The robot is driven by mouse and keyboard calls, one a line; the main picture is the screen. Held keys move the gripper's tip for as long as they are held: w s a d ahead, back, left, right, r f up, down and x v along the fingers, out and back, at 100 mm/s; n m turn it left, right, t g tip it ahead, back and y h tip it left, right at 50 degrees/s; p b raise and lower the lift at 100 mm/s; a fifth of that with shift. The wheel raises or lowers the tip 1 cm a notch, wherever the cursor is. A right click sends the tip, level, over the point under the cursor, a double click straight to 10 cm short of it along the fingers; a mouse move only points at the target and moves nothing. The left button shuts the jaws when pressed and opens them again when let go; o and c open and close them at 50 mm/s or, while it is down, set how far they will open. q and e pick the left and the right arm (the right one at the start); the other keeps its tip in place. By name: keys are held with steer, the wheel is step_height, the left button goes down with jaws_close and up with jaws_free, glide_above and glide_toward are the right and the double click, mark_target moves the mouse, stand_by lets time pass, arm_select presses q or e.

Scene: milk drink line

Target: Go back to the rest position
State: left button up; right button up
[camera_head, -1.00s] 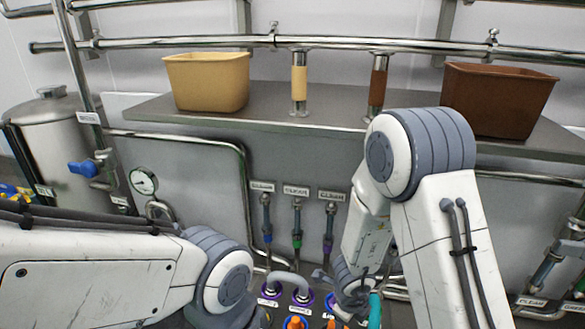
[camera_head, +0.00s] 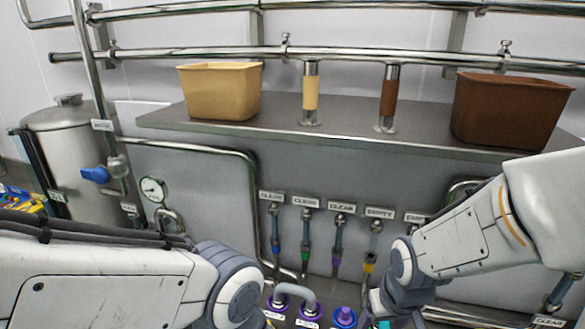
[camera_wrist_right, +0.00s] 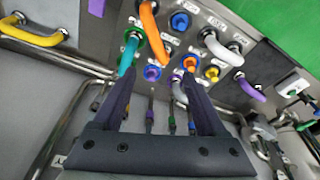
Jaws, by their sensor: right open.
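My right gripper (camera_wrist_right: 158,84) is open in the right wrist view. Its two dark fingers stand apart with nothing between them, in front of a panel of coloured ports and hoses. A teal hose end (camera_wrist_right: 128,54) and an orange port (camera_wrist_right: 190,64) show close to the fingertips in the picture; I cannot tell whether they touch. In the head view my right arm reaches in from the right and its wrist is low in the picture, with the gripper not clearly visible. My left arm lies low at the left, and its gripper is outside the view.
A shelf (camera_head: 230,128) holds a tan bin (camera_head: 222,92), a brown bin (camera_head: 508,112), a tan-banded cylinder (camera_head: 311,92) and a brown-banded cylinder (camera_head: 388,97). A steel tank (camera_head: 75,145) and a gauge (camera_head: 152,189) stand left. Labelled hoses hang below the shelf.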

steer(key=s+a+f+n+g+b, duration=0.2)
steer(key=s+a+f+n+b, duration=0.4)
steer(key=s+a+b, duration=0.5)
steer(key=shift+s+a+f+y, duration=0.35)
steer(key=shift+s+f+y, duration=0.05)
steer(key=shift+s+f, duration=0.5)
steer(key=shift+w, duration=0.1)
